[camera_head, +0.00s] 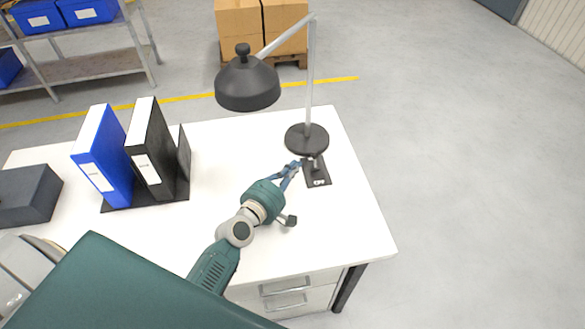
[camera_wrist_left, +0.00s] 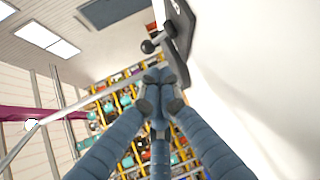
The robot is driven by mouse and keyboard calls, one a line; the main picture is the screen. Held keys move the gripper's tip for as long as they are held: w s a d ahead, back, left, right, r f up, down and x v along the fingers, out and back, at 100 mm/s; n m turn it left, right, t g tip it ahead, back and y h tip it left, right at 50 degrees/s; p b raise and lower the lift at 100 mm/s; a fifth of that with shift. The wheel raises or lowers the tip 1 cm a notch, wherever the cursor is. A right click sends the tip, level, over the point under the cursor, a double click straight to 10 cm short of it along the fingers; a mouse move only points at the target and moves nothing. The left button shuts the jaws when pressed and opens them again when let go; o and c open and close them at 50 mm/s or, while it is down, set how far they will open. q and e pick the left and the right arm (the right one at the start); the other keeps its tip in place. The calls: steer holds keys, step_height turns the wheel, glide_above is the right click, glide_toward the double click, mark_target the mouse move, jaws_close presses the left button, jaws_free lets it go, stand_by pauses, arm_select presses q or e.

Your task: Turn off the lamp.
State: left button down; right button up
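The desk lamp has a black shade (camera_head: 248,84), a grey jointed arm and a round black base (camera_head: 306,139) on the white desk. No glow shows, but the shade's underside is hidden. A dark switch plate (camera_head: 318,180) lies in front of the base, with small white lettering at its near end and a short lever (camera_head: 316,160). My left gripper (camera_head: 296,166) is just left of the lever, low over the desk. In the left wrist view its blue fingers (camera_wrist_left: 160,82) meet at the tips, close to the lever's round knob (camera_wrist_left: 149,46); contact is unclear. My right gripper is out of view.
Blue and black binders (camera_head: 152,150) stand in a holder left on the desk (camera_head: 225,145), beside a dark box (camera_head: 27,194). Desk drawers (camera_head: 288,292) are below the front edge. Boxes on a pallet and a shelf stand behind. Floor at right is clear.

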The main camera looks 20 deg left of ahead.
mark_target(304, 164)
arm_select(q)
steer(key=x, duration=0.6)
steer(key=shift+w+d+f, duration=0.1)
steer(key=shift+w, duration=0.3)
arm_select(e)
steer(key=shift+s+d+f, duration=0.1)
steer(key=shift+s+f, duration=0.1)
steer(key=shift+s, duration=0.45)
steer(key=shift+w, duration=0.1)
